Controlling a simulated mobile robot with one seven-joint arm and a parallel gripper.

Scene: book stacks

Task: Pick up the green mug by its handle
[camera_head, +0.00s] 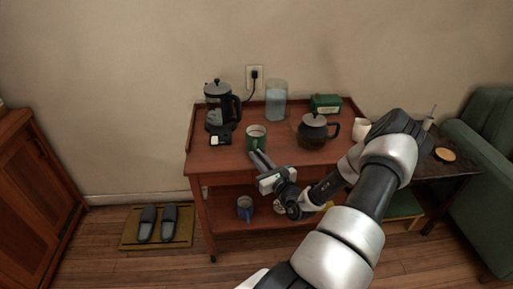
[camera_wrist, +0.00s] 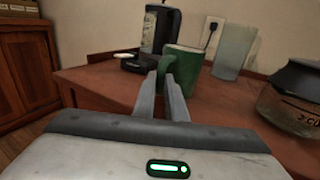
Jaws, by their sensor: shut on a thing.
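The green mug (camera_head: 256,136) stands upright on the wooden table's top, near the front edge left of the middle. In the wrist view the mug (camera_wrist: 187,66) is straight ahead, just past the fingertips. I cannot tell whether the mug is clear of the surface.
A French press (camera_head: 216,104) stands behind left, with a small dark device (camera_head: 221,138) before it. A clear pitcher (camera_head: 276,99) and green box (camera_head: 325,103) stand at the back. A glass teapot (camera_head: 312,131) is at right. A blue mug (camera_head: 244,207) is on the lower shelf.

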